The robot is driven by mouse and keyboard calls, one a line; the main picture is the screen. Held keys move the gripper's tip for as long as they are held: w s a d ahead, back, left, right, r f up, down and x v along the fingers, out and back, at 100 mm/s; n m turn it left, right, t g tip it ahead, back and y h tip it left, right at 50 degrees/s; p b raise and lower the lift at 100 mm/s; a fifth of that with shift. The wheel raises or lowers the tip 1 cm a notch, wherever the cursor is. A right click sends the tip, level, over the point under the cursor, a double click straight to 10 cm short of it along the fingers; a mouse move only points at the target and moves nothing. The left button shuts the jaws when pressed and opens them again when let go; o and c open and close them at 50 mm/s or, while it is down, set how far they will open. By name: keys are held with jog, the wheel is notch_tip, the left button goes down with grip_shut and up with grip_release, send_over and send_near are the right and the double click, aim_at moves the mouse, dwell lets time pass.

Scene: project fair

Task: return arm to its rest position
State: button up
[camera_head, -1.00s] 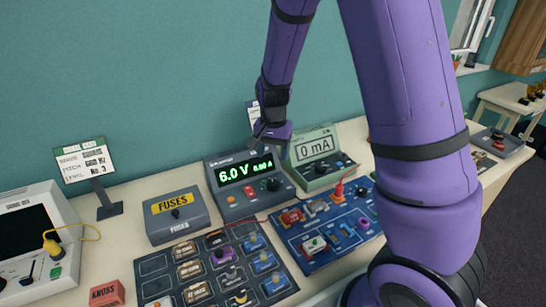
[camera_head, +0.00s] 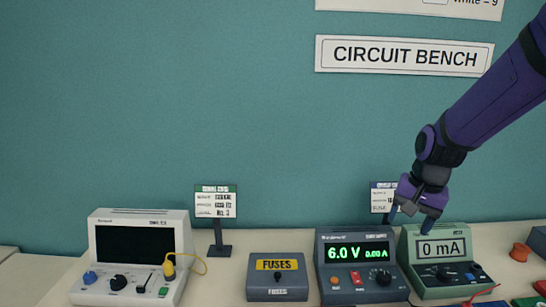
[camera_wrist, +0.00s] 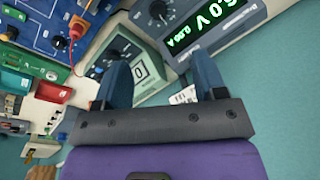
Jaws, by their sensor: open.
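My purple arm reaches in from the right in the head view. My gripper (camera_head: 413,213) hangs in front of the teal wall, near the top of the green meter reading 0 mA (camera_head: 444,249). In the wrist view my gripper (camera_wrist: 162,78) shows two blue fingers spread apart with nothing between them. Beyond the fingers in that view are the green meter (camera_wrist: 142,52) and the grey power supply (camera_wrist: 226,30). Whether the fingertips touch the meter cannot be told.
The power supply (camera_head: 355,262) reads 6.0 V. A fuses box (camera_head: 277,277), an oscilloscope (camera_head: 130,256) and a sign stand (camera_head: 217,206) stand to the left. A second sign (camera_head: 382,197) is beside my gripper. The wall above holds a Circuit Bench sign (camera_head: 404,57).

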jog(key=s+r+n+t, duration=0.2)
jog(key=s+r+n, duration=0.1)
jog(key=s+r, duration=0.4)
jog(key=s+r+n+t+h, duration=0.1)
jog(key=s+r, duration=0.6)
jog(key=s, duration=0.7)
jog(key=shift+n+t, duration=0.5)
jog(key=shift+n, duration=0.7)
